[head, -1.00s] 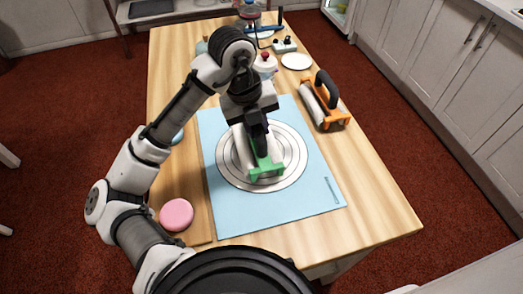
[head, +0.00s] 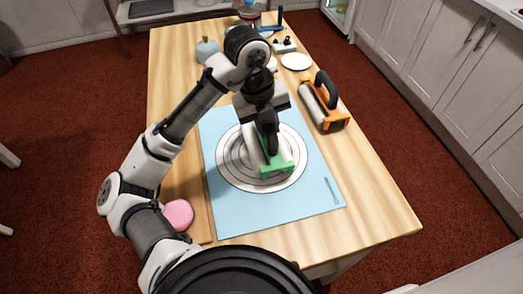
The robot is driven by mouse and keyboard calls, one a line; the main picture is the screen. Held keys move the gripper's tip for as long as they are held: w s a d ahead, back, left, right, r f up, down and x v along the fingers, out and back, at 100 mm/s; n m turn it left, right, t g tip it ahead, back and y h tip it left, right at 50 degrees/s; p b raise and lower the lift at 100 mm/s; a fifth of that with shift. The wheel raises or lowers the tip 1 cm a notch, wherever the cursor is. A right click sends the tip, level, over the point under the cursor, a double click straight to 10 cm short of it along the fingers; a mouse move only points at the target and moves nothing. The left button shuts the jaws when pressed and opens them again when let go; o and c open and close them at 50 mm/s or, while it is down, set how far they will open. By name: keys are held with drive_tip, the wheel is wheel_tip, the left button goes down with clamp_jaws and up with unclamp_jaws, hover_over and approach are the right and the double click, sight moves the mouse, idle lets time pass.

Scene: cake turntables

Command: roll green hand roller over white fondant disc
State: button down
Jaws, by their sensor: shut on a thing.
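My gripper (head: 269,141) is shut on the green hand roller (head: 278,169), over the middle of the table. The roller's pale cylinder (head: 252,148) lies left of its green frame. The roller is over a pale round disc with concentric rings (head: 229,166), which lies on a light blue mat (head: 236,215). I cannot tell the white fondant apart from this ringed disc, and the roller and gripper hide part of its middle. Whether the cylinder touches the surface cannot be made out.
An orange roller with a black handle (head: 326,104) lies right of the mat. A pink disc (head: 178,213) sits front left, partly behind my arm. A white plate (head: 296,61), a blue-grey jar (head: 206,49) and other items stand at the back. The table's right front (head: 375,205) is clear.

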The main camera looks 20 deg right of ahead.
drive_tip(key=shift+a+f, duration=0.1)
drive_tip(key=shift+f, duration=0.15)
drive_tip(key=shift+a, duration=0.6)
idle(0.3)
drive_tip(key=shift+a, duration=0.65)
drive_tip(key=shift+d, duration=0.1)
